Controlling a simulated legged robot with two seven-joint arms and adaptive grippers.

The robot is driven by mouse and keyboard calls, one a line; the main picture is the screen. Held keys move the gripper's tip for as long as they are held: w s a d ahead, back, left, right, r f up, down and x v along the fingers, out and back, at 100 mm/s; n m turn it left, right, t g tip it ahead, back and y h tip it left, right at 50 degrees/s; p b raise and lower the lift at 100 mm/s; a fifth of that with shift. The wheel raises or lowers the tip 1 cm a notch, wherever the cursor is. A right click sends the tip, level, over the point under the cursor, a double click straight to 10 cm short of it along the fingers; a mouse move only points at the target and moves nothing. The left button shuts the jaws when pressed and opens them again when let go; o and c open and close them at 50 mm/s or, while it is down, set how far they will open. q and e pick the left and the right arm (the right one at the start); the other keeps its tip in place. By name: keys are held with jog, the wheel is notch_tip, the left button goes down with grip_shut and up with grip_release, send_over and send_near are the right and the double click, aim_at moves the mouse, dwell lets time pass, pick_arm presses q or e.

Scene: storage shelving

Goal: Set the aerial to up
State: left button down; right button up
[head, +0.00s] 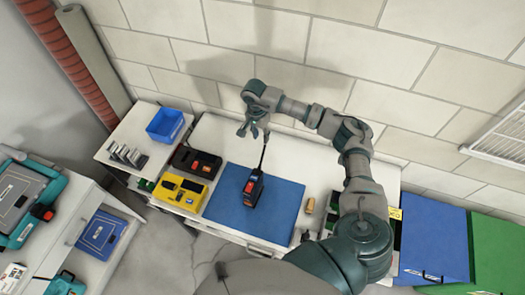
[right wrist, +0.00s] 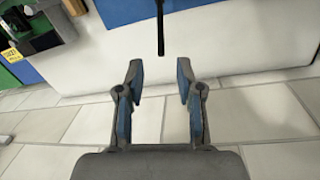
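A dark rod, which looks like the aerial (right wrist: 160,28), shows beyond the fingertips, roughly in line with the gap. I cannot tell whether it touches a finger in the head view. My left gripper is not in view.
A yellow device (head: 180,192) and a dark device (head: 196,162) sit left of the mat. A blue bin (head: 166,125) stands farther back. A small tan item (head: 309,205) lies right of the mat. The tiled wall is close behind the bench.

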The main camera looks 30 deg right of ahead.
aim_at(263, 153)
jog(key=f, duration=0.3)
jog(key=f+p, duration=0.1)
jog(key=f, duration=0.3)
jog(key=s+f+p, duration=0.1)
jog(key=f, duration=0.2)
jog(key=shift+d+f, duration=0.25)
jog(key=shift+a+f, duration=0.15)
jog(key=shift+f, duration=0.4)
jog(key=shift+d, duration=0.35)
grip_shut()
jog(key=shift+a, duration=0.1)
